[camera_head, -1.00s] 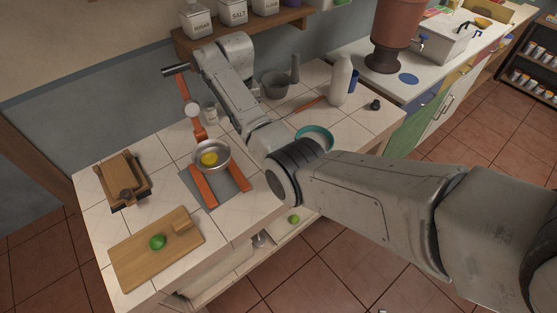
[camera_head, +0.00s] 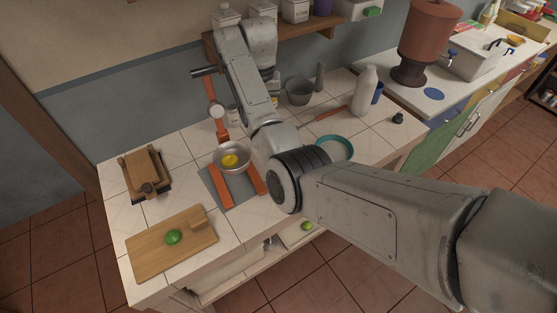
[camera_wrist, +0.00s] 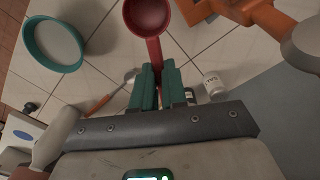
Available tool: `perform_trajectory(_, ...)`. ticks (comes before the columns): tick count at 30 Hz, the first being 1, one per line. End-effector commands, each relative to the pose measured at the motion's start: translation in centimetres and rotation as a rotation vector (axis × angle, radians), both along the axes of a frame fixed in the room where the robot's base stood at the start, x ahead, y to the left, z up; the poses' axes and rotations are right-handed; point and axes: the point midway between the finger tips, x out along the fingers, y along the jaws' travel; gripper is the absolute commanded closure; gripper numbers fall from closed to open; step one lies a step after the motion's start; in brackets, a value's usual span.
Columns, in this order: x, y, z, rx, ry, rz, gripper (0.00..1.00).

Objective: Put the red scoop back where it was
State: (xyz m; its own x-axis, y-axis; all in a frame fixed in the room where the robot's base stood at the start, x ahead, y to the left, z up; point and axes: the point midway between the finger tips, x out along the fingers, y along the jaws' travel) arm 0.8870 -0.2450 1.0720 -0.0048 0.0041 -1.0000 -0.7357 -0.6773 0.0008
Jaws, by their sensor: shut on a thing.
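The red scoop (camera_wrist: 148,16) shows at the top of the wrist view, its bowl cut by the frame edge. My gripper (camera_wrist: 156,72) has teal fingers shut on the scoop's handle. The scoop is held above the tiled counter. In the head view my own arm hides the fingers and the scoop; the hand end of the arm is in front of the wall shelf (camera_head: 214,52). I cannot tell from these frames which spot the scoop came from.
A teal bowl (camera_wrist: 34,62), a tool with an orange handle (camera_wrist: 103,103) and a white jar (camera_wrist: 214,85) lie below the scoop. An orange stand (camera_head: 213,95) with a metal bowl (camera_head: 236,170) stands left of my arm. A white bottle (camera_head: 364,92) and grey mortar (camera_head: 299,93) are right.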

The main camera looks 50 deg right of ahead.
Motion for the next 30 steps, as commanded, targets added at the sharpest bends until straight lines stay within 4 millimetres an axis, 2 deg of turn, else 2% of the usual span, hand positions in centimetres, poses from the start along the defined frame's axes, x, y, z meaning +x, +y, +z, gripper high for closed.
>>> perform_trajectory(5,-2.1,1.0,1.0,0.003,-0.003,-0.244,1.0)
perform_trajectory(11,-6.0,1.5,0.6,0.001,0.0,-0.5,1.0)
perform_trajectory(18,-12.6,2.0,-0.9,-0.002,0.0,-0.83,1.0)
perform_trajectory(21,-14.8,2.3,-1.5,-0.003,0.0,-0.926,1.0)
perform_trajectory(26,-16.6,2.5,-2.0,-0.002,0.0,-1.009,1.0)
perform_trajectory(30,-16.2,2.1,-2.5,-0.005,0.0,-1.027,1.0)
